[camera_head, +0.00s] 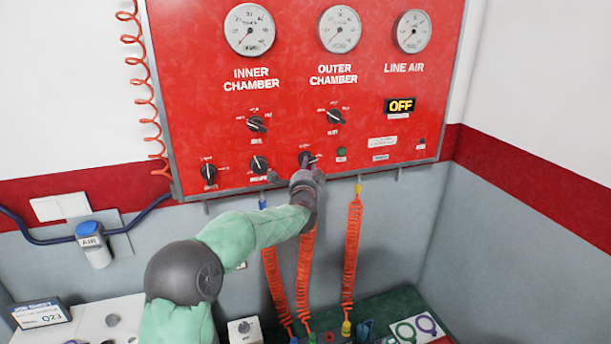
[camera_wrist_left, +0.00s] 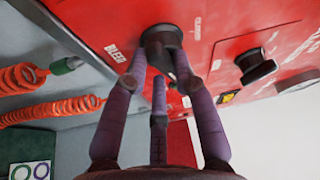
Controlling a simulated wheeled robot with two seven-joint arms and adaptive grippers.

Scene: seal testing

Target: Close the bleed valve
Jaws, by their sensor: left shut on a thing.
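The bleed valve is a dark round knob (camera_head: 305,157) on the lower part of the red panel (camera_head: 380,105). In the left wrist view the same knob (camera_wrist_left: 162,40) sits beside the word BLEED. My left gripper (camera_head: 298,172) reaches up to the panel from below, and its fingers (camera_wrist_left: 160,68) are closed around the knob and touch it. The fingers hide part of the knob and its lower markings, so its exact turn position is hard to read. My right gripper is not in view.
Other black knobs (camera_head: 258,165), (camera_head: 209,172), (camera_head: 257,124) and (camera_head: 334,117) are close by on the panel. Orange coiled hoses (camera_head: 352,250) hang below. A blue-capped air valve (camera_head: 92,240) is on the left wall.

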